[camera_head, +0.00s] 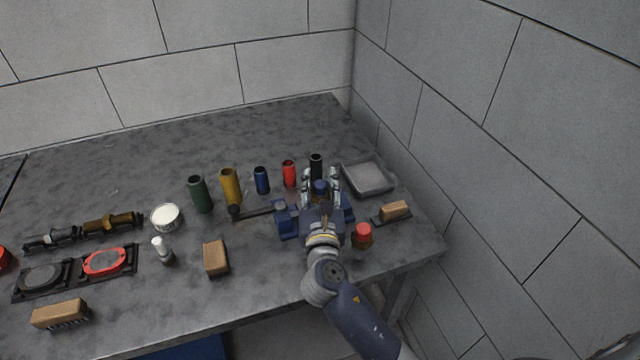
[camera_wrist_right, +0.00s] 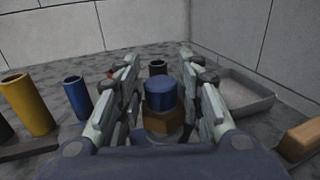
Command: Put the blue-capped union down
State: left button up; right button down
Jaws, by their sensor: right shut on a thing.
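The blue-capped union (camera_head: 320,187) shows between the fingers of my right gripper (camera_head: 321,179). In the right wrist view, the union's dark blue cap (camera_wrist_right: 160,94) sits upright above a brass hex part (camera_wrist_right: 162,122). The right gripper (camera_wrist_right: 160,88) is shut on the union, with one finger on each side. The union's lower end is hidden by the gripper body, so I cannot tell whether it touches the table. My left gripper is not in view.
A grey tray (camera_head: 368,179) lies right of the gripper, and a black cylinder (camera_head: 316,163) stands just behind it. A red-capped piece (camera_head: 362,236) and a brush (camera_head: 395,210) lie to the right. Red (camera_head: 289,174), blue (camera_head: 261,180) and yellow (camera_head: 231,187) cylinders stand left. A blue vise (camera_head: 286,220) is beside the gripper.

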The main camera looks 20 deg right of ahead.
jog(key=shift+r, duration=0.1)
jog(key=c, duration=1.1)
grip_release()
jog(key=shift+f, duration=0.2)
jog(key=shift+r, duration=0.2)
jog(key=b+v, duration=0.1)
jog(key=v, duration=0.9)
jog(key=shift+s+f, duration=0.1)
jog(key=shift+s, duration=0.25)
jog(key=shift+s+a+b, duration=0.25)
jog(key=shift+s+b, duration=0.05)
jog(key=shift+s, duration=0.4)
